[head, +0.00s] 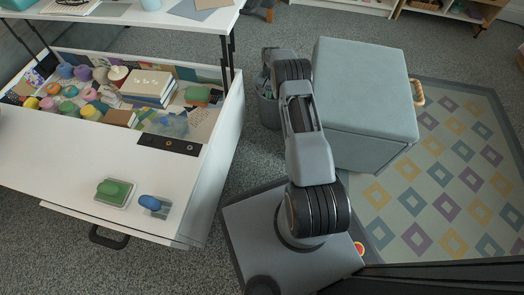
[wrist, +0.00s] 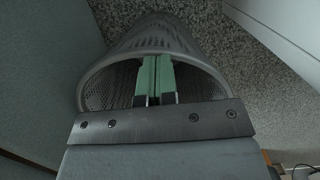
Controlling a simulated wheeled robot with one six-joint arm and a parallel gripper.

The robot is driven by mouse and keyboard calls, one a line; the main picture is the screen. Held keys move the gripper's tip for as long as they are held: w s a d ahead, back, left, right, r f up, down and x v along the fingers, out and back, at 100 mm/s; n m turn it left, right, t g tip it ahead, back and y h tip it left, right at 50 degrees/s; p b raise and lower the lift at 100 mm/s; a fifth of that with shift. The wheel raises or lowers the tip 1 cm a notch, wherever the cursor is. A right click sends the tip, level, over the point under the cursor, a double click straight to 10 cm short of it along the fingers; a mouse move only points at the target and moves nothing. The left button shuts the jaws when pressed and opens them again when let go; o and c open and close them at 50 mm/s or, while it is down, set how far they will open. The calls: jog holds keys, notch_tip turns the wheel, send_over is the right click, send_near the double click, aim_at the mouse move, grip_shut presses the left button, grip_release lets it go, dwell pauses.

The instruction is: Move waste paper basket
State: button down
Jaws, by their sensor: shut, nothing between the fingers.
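The waste paper basket (head: 268,110) is a grey mesh bin on the carpet, partly hidden behind my arm in the head view. It stands between the white drawer unit and the grey-blue ottoman. In the wrist view the basket (wrist: 160,38) fills the upper middle, its rim curving around my fingers. My gripper (wrist: 155,60) has green finger pads held together, with nothing between them. The fingers overlap the basket's mouth and rim; I cannot tell whether they touch it. The fingertips are not clear in the head view.
The ottoman (head: 365,105) is close on the basket's right. The open white drawer (head: 225,120) full of craft things is on its left. A patterned rug (head: 440,170) lies at the right. Carpet (head: 335,22) is clear behind the ottoman.

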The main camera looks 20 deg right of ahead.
jog(key=shift+w+d+f, duration=0.3)
jog(key=shift+w+d, duration=0.35)
notch_tip(320, 180, up, 14)
jog(key=w+d+p, duration=0.1)
jog(key=w+p, duration=0.1)
jog(key=p, duration=0.3)
jog(key=shift+r+p, duration=0.15)
jog(key=shift+p, duration=0.25)
